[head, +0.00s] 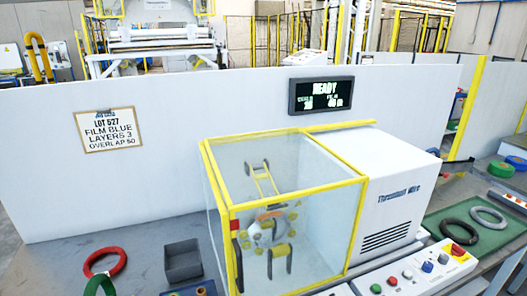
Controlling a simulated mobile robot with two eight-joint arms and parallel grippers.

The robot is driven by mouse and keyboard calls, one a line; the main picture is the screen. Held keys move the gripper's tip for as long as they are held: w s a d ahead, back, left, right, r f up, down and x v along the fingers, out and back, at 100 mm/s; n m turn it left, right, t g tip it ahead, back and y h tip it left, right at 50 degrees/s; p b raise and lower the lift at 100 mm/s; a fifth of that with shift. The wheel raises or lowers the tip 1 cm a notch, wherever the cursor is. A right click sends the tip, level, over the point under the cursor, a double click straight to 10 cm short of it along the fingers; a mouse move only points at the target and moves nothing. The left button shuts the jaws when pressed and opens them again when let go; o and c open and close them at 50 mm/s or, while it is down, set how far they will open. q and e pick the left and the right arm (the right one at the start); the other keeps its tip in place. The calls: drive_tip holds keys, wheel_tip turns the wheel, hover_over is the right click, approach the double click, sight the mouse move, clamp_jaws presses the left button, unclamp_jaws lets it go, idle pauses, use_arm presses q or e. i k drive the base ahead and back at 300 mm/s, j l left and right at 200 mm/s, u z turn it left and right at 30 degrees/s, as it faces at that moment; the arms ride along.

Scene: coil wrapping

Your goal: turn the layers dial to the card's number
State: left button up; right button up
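The card (109,130) hangs on the white wall at the left and reads LOT 527, FILM BLUE, LAYERS 3, OVERLAP 50. A sloped control panel (411,278) lies at the front right, below the white machine. It carries several small buttons and knobs, among them a blue one (427,267), a white one (443,258) and a red one (457,250). Their labels and pointer positions are too small to read, so I cannot tell which is the layers dial. A dark display (321,95) reads READY, with smaller blurred figures below. Neither gripper shows.
A clear enclosure with a yellow frame (284,186) stands left of the panel, beside the white machine housing (383,200). A red ring (121,262), a green ring and a grey bin (182,261) sit at the left. Grey rings (488,217) lie on a green mat at the right.

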sight(427, 267)
drive_tip(key=l+z, duration=0.15)
drive_tip(key=z, duration=1.2)
